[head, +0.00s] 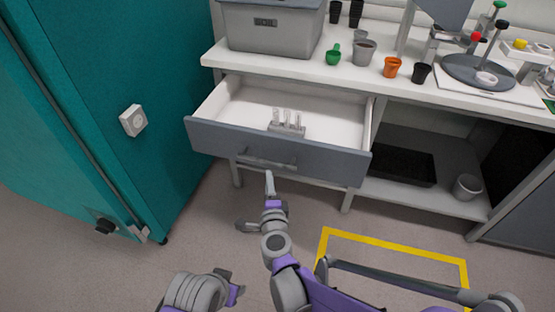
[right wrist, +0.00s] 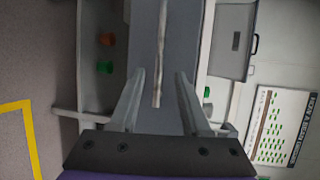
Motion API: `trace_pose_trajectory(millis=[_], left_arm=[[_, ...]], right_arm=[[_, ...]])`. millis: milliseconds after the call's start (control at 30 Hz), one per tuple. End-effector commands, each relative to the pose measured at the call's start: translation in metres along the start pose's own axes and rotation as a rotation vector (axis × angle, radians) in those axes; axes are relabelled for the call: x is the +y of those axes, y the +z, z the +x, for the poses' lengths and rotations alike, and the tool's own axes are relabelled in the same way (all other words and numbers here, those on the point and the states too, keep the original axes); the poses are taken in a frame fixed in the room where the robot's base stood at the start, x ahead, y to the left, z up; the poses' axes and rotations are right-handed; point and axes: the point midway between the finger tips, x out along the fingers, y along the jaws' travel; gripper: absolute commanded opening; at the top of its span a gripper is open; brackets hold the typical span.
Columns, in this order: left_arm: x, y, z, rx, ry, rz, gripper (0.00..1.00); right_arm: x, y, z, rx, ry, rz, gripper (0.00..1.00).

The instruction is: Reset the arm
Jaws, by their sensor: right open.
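My right arm reaches up from the bottom of the head view. Its gripper (head: 256,203) is open and empty, just in front of and below the grey drawer's handle (head: 266,162). In the right wrist view the two fingers (right wrist: 160,95) stand apart, and the handle bar (right wrist: 158,55) runs lengthwise between them in the picture; I cannot tell whether they touch it. The drawer (head: 330,165) is pulled open. A small rack with several upright pieces (head: 287,128) stands inside it.
The white worktop (head: 310,68) above holds a grey bin (head: 270,30), an orange cup (head: 391,67), a green cup (head: 333,55) and dark cups. A teal cabinet (head: 95,80) closes off the left. A shelf with a black tray (head: 400,165) lies right of the drawer. Yellow-marked floor (head: 395,244) is open in front.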

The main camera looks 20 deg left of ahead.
Motion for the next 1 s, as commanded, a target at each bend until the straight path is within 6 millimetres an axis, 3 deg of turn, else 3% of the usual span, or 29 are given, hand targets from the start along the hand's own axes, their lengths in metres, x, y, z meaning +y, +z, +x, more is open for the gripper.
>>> trace_pose_trajectory(millis=[267,467,567,667,800,1000], left_arm=[[0.0,0.0,0.0,0.0,0.0,0.0,0.5],[0.0,0.0,0.0,0.0,0.0,0.0,0.5],[0.0,0.0,0.0,0.0,0.0,0.0,0.5],[0.0,0.0,0.0,0.0,0.0,0.0,0.5],[0.0,0.0,0.0,0.0,0.0,0.0,0.5],[0.0,0.0,0.0,0.0,0.0,0.0,0.5]], right_arm=[[-0.009,-0.007,-0.005,-0.017,-0.004,-0.047,0.47],[-0.041,-0.044,-0.045,-0.121,0.018,-0.336,0.47],[-0.041,-0.067,-0.079,-0.189,0.082,-0.528,0.47],[-0.028,-0.091,-0.118,-0.254,0.181,-0.71,0.47],[0.006,-0.13,-0.184,-0.337,0.378,-0.933,0.47],[0.057,-0.18,-0.276,-0.424,0.685,-1.136,0.47]])
